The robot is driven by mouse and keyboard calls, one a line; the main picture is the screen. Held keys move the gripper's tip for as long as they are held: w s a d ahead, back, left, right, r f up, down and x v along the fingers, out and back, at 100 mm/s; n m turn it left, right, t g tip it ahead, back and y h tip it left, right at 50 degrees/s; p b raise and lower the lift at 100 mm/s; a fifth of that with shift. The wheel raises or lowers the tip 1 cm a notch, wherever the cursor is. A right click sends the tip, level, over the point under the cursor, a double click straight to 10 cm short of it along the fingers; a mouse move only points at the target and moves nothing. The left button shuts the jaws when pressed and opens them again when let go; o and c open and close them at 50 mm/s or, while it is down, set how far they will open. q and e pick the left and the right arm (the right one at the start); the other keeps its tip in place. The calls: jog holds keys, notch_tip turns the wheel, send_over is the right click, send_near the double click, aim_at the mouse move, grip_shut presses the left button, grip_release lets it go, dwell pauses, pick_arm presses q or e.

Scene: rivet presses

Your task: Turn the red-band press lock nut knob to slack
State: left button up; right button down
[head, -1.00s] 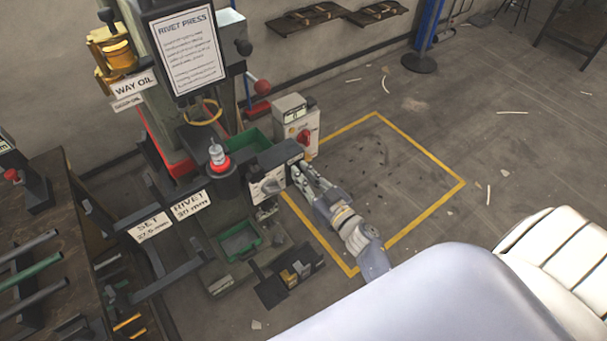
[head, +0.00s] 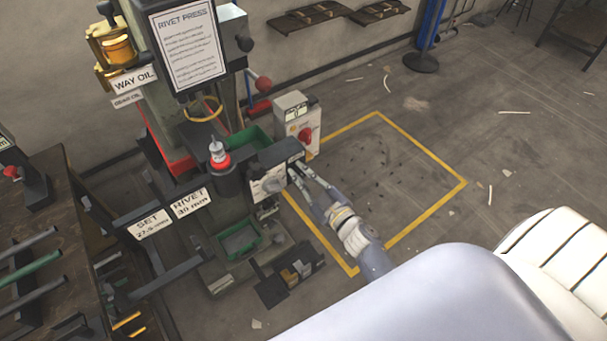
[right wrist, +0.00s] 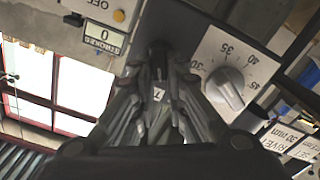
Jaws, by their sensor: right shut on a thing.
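The rivet press with the red band (head: 221,163) stands left of centre in the head view. A pale dial knob (head: 268,184) sits on its front plate; it also shows in the right wrist view (right wrist: 229,90) with a scale around it. My right gripper (head: 294,173) is at the right end of the dark block beside this plate. In the right wrist view its fingers (right wrist: 159,70) are shut on a small dark knob (right wrist: 158,52), apparently the lock nut knob. The fingers mostly hide the knob, and its turn angle cannot be told. My left gripper is not in view.
A grey control box (head: 297,122) with a red switch stands just behind the right gripper; its counter (right wrist: 98,38) reads 0. A green tray (head: 240,241) sits lower on the press. A rack table (head: 75,240) is at left.

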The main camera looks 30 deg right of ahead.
jog(key=n+b, duration=0.1)
jog(key=n, duration=0.2)
jog(key=n+b, duration=0.1)
jog(key=n, duration=0.3)
jog(key=f+n+b, duration=0.1)
jog(key=n+b, duration=0.1)
jog(key=n, duration=0.1)
jog(key=shift+s+a+f+n, duration=0.1)
jog(key=shift+a+n, duration=0.2)
jog(key=shift+a, duration=0.1)
dwell(0.4)
jog(key=c, duration=1.6)
grip_release()
jog(key=s+d, duration=0.1)
jog(key=s, duration=1.1)
jog(key=shift+d, duration=0.3)
